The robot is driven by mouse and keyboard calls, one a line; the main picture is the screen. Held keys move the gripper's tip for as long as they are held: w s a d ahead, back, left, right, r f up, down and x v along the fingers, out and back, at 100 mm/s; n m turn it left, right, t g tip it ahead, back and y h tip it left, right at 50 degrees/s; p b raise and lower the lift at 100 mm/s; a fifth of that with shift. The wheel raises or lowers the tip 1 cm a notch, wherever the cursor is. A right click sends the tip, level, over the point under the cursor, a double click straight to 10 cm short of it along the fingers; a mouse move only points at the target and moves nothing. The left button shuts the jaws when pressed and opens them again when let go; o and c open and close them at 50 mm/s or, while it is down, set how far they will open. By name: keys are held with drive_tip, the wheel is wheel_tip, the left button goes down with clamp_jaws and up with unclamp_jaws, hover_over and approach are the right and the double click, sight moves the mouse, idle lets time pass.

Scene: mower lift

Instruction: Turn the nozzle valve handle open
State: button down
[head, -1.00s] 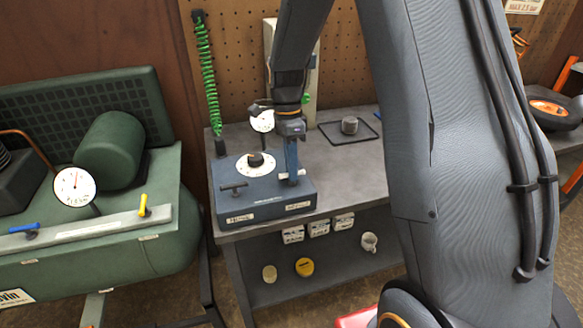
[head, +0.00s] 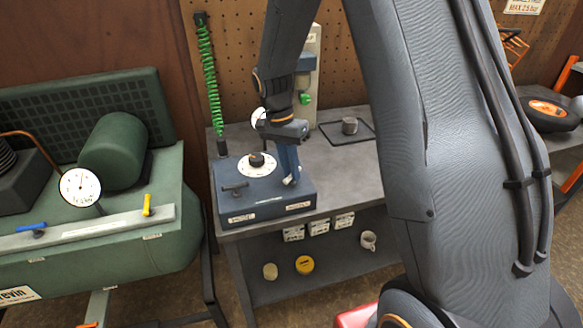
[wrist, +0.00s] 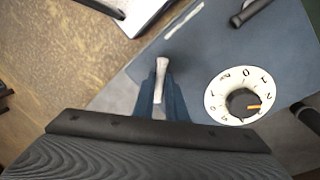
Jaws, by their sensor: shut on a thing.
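The blue control box (head: 262,205) stands on the grey bench. A pale T-shaped handle (head: 291,181) sits on its right side, and I take it for the nozzle valve handle; the box's labels are too small to read surely. My gripper (head: 290,174) points down over it, its blue fingers shut on the handle. In the wrist view the pale handle (wrist: 161,68) sticks out between the two blue fingers (wrist: 161,98), pointing up the picture. The fingers hide its other part.
A dark handle (head: 235,187) sits on the box's left side. A black knob on a white dial (head: 257,164) is close left of my gripper. A gauge (head: 258,116) stands behind.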

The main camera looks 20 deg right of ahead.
drive_tip(key=n, duration=0.2)
drive_tip(key=n+t, duration=0.1)
drive_tip(key=n, duration=0.2)
drive_tip(key=shift+s+a+r+n+h+p, duration=0.1)
drive_tip(key=shift+n+h+p, duration=0.2)
drive_tip(key=shift+p, duration=0.1)
drive_tip(key=shift+n+t+p, duration=0.3)
drive_tip(key=shift+n+t, duration=0.1)
drive_tip(key=shift+n, duration=1.8)
drive_tip(key=c, duration=1.8)
unclamp_jaws()
wheel_tip(320, 180, up, 8)
drive_tip(key=a+b, duration=0.1)
drive_tip(key=b, duration=0.1)
drive_tip(key=shift+a+f, duration=0.25)
drive_tip(key=shift+s, duration=0.15)
drive_tip(key=s+d+f+y, duration=0.1)
drive_tip(key=s, duration=0.7)
drive_tip(key=s+d+f+t+y, duration=0.1)
drive_tip(key=s, duration=0.8)
drive_tip(key=shift+f, duration=0.3)
